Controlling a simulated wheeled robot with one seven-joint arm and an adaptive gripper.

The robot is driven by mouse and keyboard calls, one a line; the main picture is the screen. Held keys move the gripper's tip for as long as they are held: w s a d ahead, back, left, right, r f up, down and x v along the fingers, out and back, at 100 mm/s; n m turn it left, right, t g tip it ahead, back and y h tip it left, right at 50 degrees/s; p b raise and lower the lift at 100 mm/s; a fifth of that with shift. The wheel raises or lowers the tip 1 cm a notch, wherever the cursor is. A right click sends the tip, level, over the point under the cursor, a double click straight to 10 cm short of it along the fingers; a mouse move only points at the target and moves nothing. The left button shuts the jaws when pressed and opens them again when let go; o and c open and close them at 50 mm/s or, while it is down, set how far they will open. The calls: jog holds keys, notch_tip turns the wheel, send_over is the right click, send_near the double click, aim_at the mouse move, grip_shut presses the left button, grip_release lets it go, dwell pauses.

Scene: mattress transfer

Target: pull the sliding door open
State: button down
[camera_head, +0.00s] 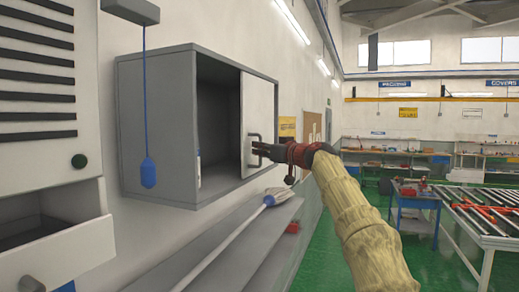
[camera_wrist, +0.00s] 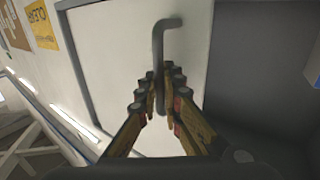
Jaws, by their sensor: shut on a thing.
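The white sliding door (camera_head: 257,105) covers the right part of a grey wall cabinet (camera_head: 155,115). The cabinet's left part is open and shows a dark inside. A grey bar handle (camera_head: 249,150) stands upright on the door. My gripper (camera_head: 257,149) reaches in from the right and is shut on the handle. In the wrist view the fingers of my gripper (camera_wrist: 160,102) close around the lower part of the handle (camera_wrist: 158,50), in front of the white door (camera_wrist: 115,45). The fingers hide part of the handle.
A grey shelf (camera_head: 262,235) with a long white-and-blue tool (camera_head: 235,238) runs below the cabinet. At the left, a blue cord with a blue weight (camera_head: 148,173) hangs before the cabinet, near an open drawer (camera_head: 60,245). A blue cart (camera_head: 415,200) and roller table (camera_head: 480,205) stand right.

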jog(key=c, duration=2)
grip_release()
jog(key=shift+c, duration=0.2)
jog(key=shift+s, duration=0.1)
jog(key=v, duration=1.2)
